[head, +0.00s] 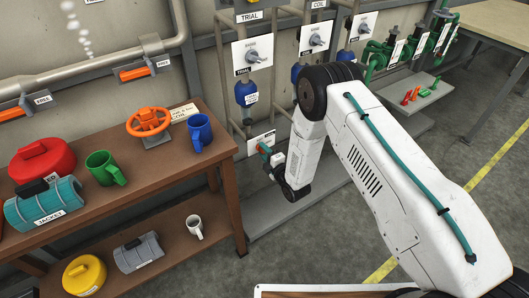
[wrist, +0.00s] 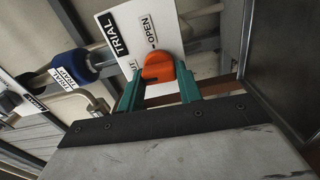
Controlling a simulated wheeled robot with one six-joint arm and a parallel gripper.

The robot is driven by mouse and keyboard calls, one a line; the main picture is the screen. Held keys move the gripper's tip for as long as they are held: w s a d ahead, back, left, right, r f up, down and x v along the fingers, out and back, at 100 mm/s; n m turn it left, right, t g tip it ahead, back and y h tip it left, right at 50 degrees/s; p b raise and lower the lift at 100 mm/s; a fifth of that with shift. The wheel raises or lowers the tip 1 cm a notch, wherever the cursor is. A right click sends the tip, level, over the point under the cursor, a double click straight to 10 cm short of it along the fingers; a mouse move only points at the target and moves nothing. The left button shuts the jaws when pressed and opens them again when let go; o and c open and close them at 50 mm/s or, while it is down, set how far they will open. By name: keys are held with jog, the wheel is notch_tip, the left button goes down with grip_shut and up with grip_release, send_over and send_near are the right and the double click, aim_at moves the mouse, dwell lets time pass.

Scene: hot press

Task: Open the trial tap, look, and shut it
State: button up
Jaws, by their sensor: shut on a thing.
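The trial tap's orange handle (wrist: 158,66) sits between the two teal fingers of my gripper (wrist: 158,86) in the wrist view. The gripper is shut on it. Behind it is a white plate (wrist: 122,22) marked TRIAL and OPEN; a second word is partly hidden by a finger. I cannot tell clearly which mark the handle points to. In the head view my gripper (head: 266,150) is low on the wall at the small white plate (head: 254,141), below the blue fitting (head: 246,94) on the trial pipe. The handle is hard to make out there.
A brown shelf unit (head: 228,160) with mugs, an orange wheel (head: 148,121) and covers stands close to the left of my gripper. A TRIAL dial plate (head: 252,54) is above. A low grey ledge (head: 285,205) runs below. Green valves (head: 380,52) are at the right.

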jog(key=shift+n, duration=0.4)
jog(key=o, duration=1)
jog(key=shift+s+d, duration=0.1)
jog(key=v, duration=0.7)
jog(key=shift+s+d, duration=0.2)
jog(key=shift+s, duration=0.05)
